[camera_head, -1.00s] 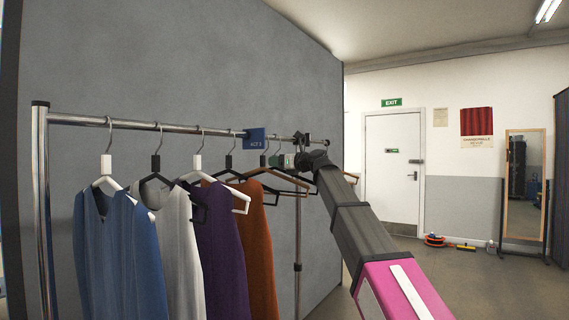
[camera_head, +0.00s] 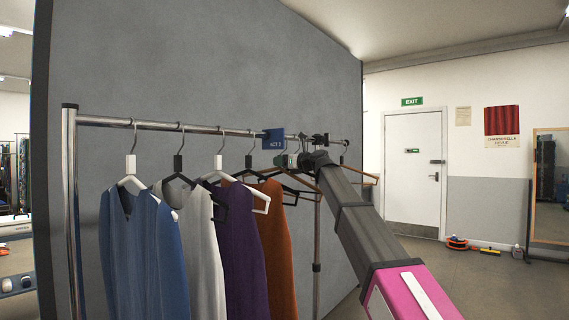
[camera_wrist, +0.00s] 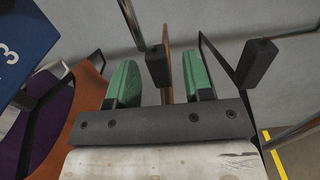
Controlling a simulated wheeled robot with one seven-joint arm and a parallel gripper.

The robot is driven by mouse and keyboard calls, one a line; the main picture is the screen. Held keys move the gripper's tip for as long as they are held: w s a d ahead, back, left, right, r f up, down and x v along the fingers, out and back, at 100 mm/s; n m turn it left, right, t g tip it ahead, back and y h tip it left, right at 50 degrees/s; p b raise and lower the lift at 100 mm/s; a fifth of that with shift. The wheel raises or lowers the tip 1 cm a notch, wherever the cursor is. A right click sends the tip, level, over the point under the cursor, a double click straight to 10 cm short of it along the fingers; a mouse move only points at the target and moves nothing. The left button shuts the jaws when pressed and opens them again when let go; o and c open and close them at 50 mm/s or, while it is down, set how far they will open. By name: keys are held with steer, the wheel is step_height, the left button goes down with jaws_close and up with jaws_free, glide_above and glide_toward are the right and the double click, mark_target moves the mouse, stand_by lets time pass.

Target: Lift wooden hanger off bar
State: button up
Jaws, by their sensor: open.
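A brown wooden hanger (camera_wrist: 168,75) shows in the wrist view as a narrow strip between my gripper's green pads. My gripper (camera_wrist: 162,82) is open around it; I see gaps to both pads. A dark block (camera_wrist: 157,65) stands just left of the strip; I cannot tell whether it belongs to that hanger. In the head view my gripper (camera_head: 287,160) is at the metal bar (camera_head: 200,129), just below the blue sign. A brown hanger arm (camera_head: 362,173) shows right of my arm; whether it is the same hanger is unclear, as my arm hides the parts between.
A blue sign (camera_head: 273,140) sits on the bar. Blue (camera_head: 140,250), white, purple and orange (camera_head: 275,235) garments hang to the left. Another dark-necked hanger (camera_wrist: 257,62) is close right of my gripper in the wrist view. A grey partition (camera_head: 200,65) stands behind the rail.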

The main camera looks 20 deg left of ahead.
steer(key=shift+c, duration=0.3)
jaws_close()
steer(key=shift+r, duration=0.2)
steer(key=shift+r, duration=1.5)
steer(key=shift+d, duration=0.1)
steer(key=shift+v, duration=3.9)
steer(key=shift+s+d, duration=0.1)
steer(key=v, duration=4.7)
steer(key=shift+d, duration=0.45)
